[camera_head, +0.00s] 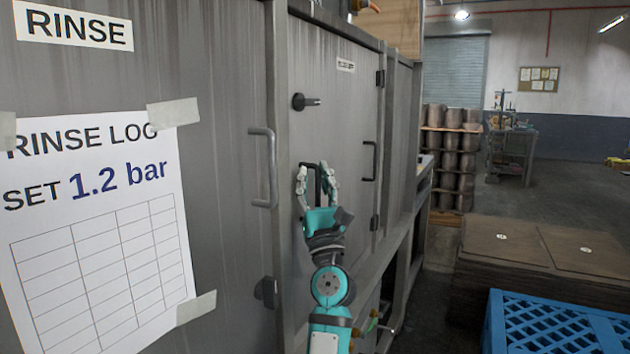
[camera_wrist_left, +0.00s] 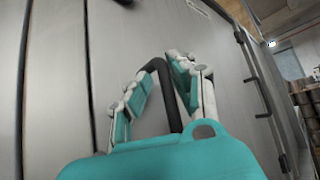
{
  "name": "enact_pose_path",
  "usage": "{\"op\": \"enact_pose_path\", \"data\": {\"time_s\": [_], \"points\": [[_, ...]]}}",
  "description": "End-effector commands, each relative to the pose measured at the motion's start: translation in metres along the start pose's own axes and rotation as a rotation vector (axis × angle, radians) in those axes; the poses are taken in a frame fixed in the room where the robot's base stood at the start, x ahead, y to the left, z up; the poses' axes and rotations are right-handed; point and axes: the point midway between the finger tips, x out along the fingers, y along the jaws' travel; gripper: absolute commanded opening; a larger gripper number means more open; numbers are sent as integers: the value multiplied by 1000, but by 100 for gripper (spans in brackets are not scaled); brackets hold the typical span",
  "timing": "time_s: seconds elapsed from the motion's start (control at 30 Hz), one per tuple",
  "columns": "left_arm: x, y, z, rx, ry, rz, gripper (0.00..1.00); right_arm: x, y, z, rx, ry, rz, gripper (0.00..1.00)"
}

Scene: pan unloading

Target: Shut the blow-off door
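The blow-off door (camera_head: 335,125) is a grey metal panel with a small label (camera_head: 345,65) near its top, too small to read clearly. It looks flush or nearly flush with its frame; I cannot tell if a gap remains. A dark latch lever (camera_head: 306,102) points right at its upper left. My left gripper (camera_head: 316,172) is at the door's dark upright handle, its fingers open on either side. In the left wrist view, the handle (camera_wrist_left: 168,92) stands between the fingers (camera_wrist_left: 160,85), with a gap on the left. My right gripper is not in view.
The rinse door's grey handle (camera_head: 264,167) is just left of my gripper. Another dark handle (camera_head: 371,160) is to the right. Brown stacked sheets (camera_head: 540,245) and a blue pallet (camera_head: 555,325) stand at right. Open floor lies beyond.

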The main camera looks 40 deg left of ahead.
Motion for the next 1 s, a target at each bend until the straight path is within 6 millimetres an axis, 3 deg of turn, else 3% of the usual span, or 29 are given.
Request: {"op": "enact_pose_path", "data": {"time_s": [0.17,0.63,0.8,1.0], "points": [[-12,0,0,3,0,0,21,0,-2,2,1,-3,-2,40],[-103,0,-1,3,1,-2,21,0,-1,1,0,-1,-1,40],[-118,0,0,2,0,0,21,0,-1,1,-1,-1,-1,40],[-121,0,0,1,-1,1,21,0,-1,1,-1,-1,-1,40]]}}
